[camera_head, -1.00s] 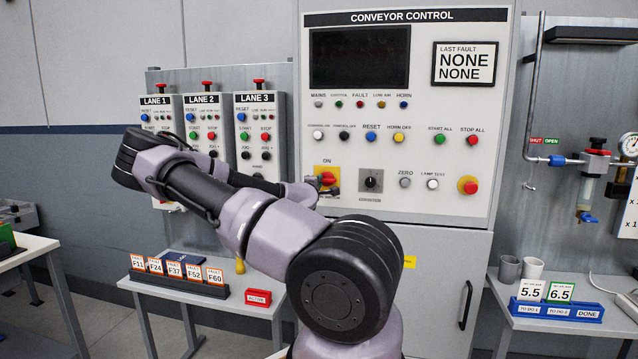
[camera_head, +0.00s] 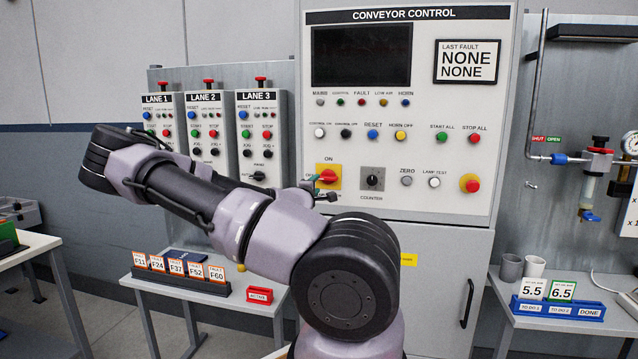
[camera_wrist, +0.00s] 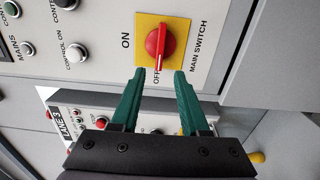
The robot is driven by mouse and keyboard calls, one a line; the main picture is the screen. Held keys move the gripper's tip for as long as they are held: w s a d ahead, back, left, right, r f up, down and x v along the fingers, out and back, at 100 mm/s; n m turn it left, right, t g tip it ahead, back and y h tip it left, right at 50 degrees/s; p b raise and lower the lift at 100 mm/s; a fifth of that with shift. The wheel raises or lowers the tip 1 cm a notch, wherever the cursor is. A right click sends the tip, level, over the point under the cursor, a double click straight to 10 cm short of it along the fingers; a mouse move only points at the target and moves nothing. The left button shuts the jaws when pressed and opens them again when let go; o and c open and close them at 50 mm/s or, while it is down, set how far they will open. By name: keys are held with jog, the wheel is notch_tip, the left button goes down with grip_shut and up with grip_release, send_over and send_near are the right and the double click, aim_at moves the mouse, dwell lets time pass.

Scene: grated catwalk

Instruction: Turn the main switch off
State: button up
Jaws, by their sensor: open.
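The main switch (camera_head: 328,176) is a red rotary knob on a yellow plate, low on the left of the conveyor control panel. In the wrist view the main switch (camera_wrist: 160,42) has its long handle in line with the OFF label, pointing toward it, with ON at the plate's left side. My gripper (camera_head: 322,189) is in front of the switch, slightly low. In the wrist view my gripper (camera_wrist: 159,74) has two green fingers spread apart, with nothing between them. The knob is just beyond the fingertips and looks clear of them. The handle is partly hidden in the head view.
The black counter knob (camera_head: 372,178) is right of the switch. The lane 3 box (camera_head: 262,140) stands to the left, close to my arm. A side table with fault cards (camera_head: 185,266) is below.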

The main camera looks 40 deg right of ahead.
jog(key=v, duration=0.3)
jog(key=shift+s+a, duration=0.2)
jog(key=shift+s, duration=0.05)
